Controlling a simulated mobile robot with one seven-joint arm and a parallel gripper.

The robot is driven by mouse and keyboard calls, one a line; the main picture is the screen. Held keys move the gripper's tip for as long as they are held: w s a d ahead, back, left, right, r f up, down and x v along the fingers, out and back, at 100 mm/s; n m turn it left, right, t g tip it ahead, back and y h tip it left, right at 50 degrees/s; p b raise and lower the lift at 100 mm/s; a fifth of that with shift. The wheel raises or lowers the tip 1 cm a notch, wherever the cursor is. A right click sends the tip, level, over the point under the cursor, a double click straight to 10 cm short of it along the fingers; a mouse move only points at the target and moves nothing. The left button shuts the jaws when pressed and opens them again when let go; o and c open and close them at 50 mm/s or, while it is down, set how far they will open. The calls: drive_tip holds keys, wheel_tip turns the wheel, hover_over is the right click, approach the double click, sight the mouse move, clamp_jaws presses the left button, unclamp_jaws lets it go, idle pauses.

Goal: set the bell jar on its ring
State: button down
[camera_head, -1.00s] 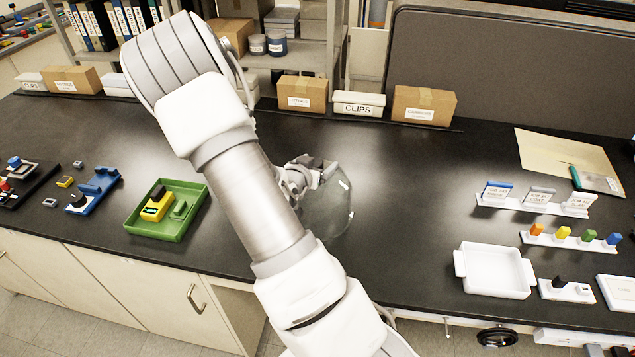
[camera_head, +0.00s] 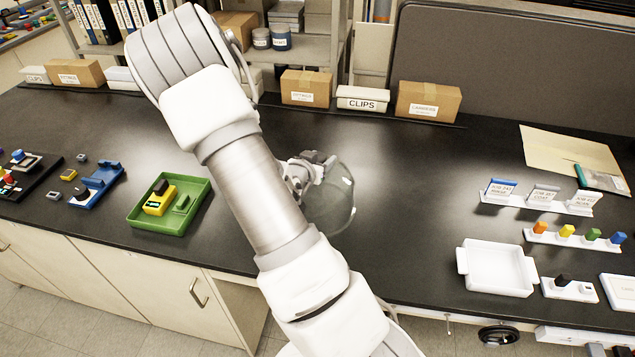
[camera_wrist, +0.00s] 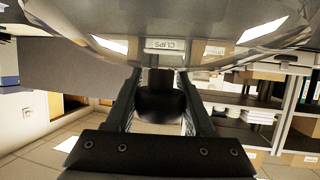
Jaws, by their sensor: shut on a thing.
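The bell jar (camera_head: 334,205) is a clear glass dome in the head view, just right of my arm and in front of the bench top. It looks tilted. My gripper (camera_head: 312,168) is at its upper left, partly hidden by my arm. In the wrist view, the jar's glass (camera_wrist: 175,25) fills the top, and my gripper (camera_wrist: 160,85) has its two dark fingers on either side of the jar's black knob (camera_wrist: 160,103). I cannot make out the ring in any view; my arm covers part of the bench.
A green tray (camera_head: 139,222) with a yellow block lies left of my arm. A white tray (camera_head: 497,291) and card and peg holders stand at the right. Boxes (camera_head: 427,101) line the back edge. Black bench top (camera_head: 410,190) right of the jar is clear.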

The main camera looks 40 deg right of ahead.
drive_tip(key=shift+r, duration=0.15)
drive_tip(key=shift+r, duration=0.85)
wheel_tip(320, 180, up, 3)
drive_tip(key=shift+f, duration=0.2)
drive_tip(key=s+d+r, duration=0.1)
drive_tip(key=s+r, duration=0.2)
drive_tip(key=s, duration=0.2)
drive_tip(key=s+d+r+b, duration=0.1)
drive_tip(key=s+d+r, duration=0.1)
drive_tip(key=s, duration=0.4)
drive_tip(key=shift+d+r, duration=0.15)
drive_tip(key=shift+r, duration=0.6)
drive_tip(key=w+a+n+t+y, duration=0.2)
drive_tip(key=w+a, duration=0.3)
drive_tip(key=a, duration=0.6)
drive_tip(key=w+a+f+n+t+y, duration=0.1)
drive_tip(key=w+a+n+t+y, duration=0.1)
drive_tip(key=a, duration=0.8)
drive_tip(key=w+a+n+t+y, duration=0.2)
drive_tip(key=w+a+n+y, duration=0.1)
drive_tip(key=w+a, duration=0.5)
drive_tip(key=a+n, duration=0.1)
drive_tip(key=a, duration=0.2)
drive_tip(key=shift+w+a+f+n+t+y+b, duration=0.25)
drive_tip(key=shift+w+a+n+t+y+b, duration=0.05)
drive_tip(key=shift+w+n+y+b, duration=0.1)
drive_tip(key=shift+a, duration=0.15)
